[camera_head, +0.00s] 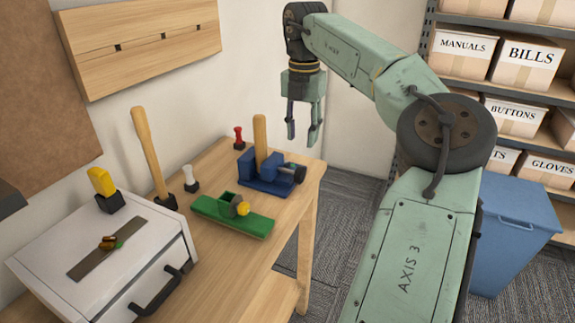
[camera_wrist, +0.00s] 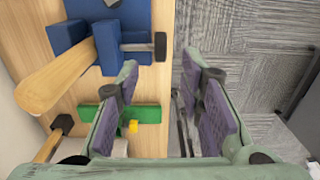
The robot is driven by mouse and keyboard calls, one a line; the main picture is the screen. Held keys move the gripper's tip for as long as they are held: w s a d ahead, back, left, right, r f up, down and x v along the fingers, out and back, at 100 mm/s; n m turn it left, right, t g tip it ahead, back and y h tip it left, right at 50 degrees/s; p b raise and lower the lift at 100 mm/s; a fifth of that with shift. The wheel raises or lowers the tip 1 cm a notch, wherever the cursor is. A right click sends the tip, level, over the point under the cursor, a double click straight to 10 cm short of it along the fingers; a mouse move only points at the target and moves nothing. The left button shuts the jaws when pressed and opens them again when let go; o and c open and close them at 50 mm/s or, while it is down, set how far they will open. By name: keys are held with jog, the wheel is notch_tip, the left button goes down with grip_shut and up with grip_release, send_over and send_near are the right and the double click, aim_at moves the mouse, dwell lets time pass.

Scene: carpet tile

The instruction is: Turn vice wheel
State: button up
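A blue vice (camera_head: 262,184) sits near the right end of the wooden bench, with a wooden piece (camera_head: 260,140) standing upright in it. A dark wheel (camera_head: 299,173) on a short grey shaft is at the vice's right side, near the bench edge. In the wrist view the vice (camera_wrist: 108,45) is at upper left and the wheel (camera_wrist: 160,46) shows edge-on beyond the fingertips. My gripper (camera_head: 302,138) is open and empty, above and apart from the vice. In the wrist view its fingers (camera_wrist: 161,68) are spread, over the bench edge and floor.
A green device with a yellow knob (camera_head: 243,208) is nearer on the bench (camera_head: 225,262). A white drawer box (camera_head: 80,290), a hammer-like wooden handle (camera_head: 148,150) and several small tools stand leftward. Shelves with boxes and a blue bin (camera_head: 510,235) are at right.

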aim_at(301, 169)
notch_tip(301, 169, down, 11)
jog(key=shift+r+p, duration=0.1)
jog(key=shift+p, duration=0.95)
grip_shut()
